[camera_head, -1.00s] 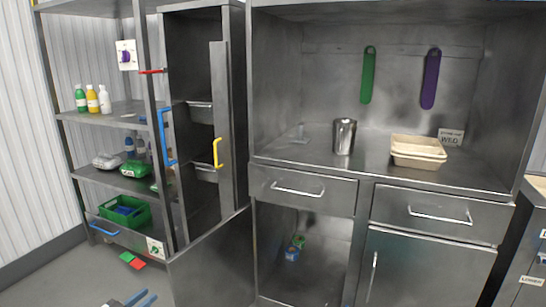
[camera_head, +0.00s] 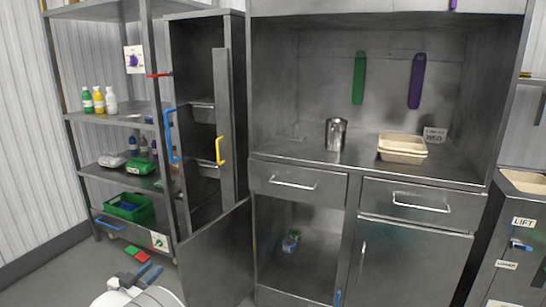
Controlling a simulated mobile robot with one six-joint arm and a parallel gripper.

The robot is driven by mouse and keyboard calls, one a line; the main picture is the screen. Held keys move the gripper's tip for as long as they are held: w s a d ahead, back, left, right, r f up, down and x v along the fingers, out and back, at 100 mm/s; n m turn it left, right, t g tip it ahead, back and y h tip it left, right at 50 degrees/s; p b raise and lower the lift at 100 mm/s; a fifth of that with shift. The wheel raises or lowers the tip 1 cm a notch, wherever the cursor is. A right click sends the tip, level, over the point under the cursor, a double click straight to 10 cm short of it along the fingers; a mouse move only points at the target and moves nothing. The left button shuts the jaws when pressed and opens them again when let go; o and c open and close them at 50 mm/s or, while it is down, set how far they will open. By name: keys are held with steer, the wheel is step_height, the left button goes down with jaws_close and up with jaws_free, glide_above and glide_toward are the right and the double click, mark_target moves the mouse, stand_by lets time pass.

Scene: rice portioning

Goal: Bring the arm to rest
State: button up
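My gripper (camera_head: 141,275) shows at the bottom left of the head view, low over the floor in front of the shelf rack. Its two blue fingers stand apart, with a gap between them and nothing seen in it. A white, rounded part of my arm shows just below it. The gripper is away from the counter and its contents. A metal cup (camera_head: 336,134) stands upright on the steel counter (camera_head: 290,150). Beige trays (camera_head: 403,148) sit stacked to its right.
A cabinet door (camera_head: 215,255) stands open below the counter, right of my gripper. Red and green flat pieces (camera_head: 137,254) lie on the floor near the shelf rack (camera_head: 115,172). A narrow cabinet (camera_head: 200,130) also stands open.

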steer(key=w+d+r+n+y+p, duration=0.1)
steer(key=w+d+r+y+p, duration=0.3)
steer(key=r, duration=0.5)
steer(key=w+d+r+n+y+p, duration=0.1)
steer(key=w+d+r+y, duration=0.15)
steer(key=w+r, duration=0.4)
steer(key=s+d+r+n+g+y+p, duration=0.3)
steer(key=d+r+p, duration=0.3)
steer(key=d+r, duration=0.75)
steer(key=s+d+r+n+g+p, duration=0.1)
steer(key=s+d+r+g+p, duration=0.2)
steer(key=s+d, duration=0.4)
steer(key=s+d+r+n+g+p, duration=0.1)
steer(key=s+d+r+g+p, duration=0.1)
steer(key=s+d, duration=0.45)
steer(key=s+d+m+g+h+p, duration=0.1)
steer(key=s+d+g+h+p, duration=0.1)
steer(key=s+d, duration=0.6)
steer(key=s+d+m+g+h+p, duration=0.1)
steer(key=s+d+g+p, duration=0.2)
steer(key=s+d, duration=0.6)
steer(key=s+g, duration=0.1)
steer(key=s, duration=0.5)
steer(key=shift+f+h, duration=0.35)
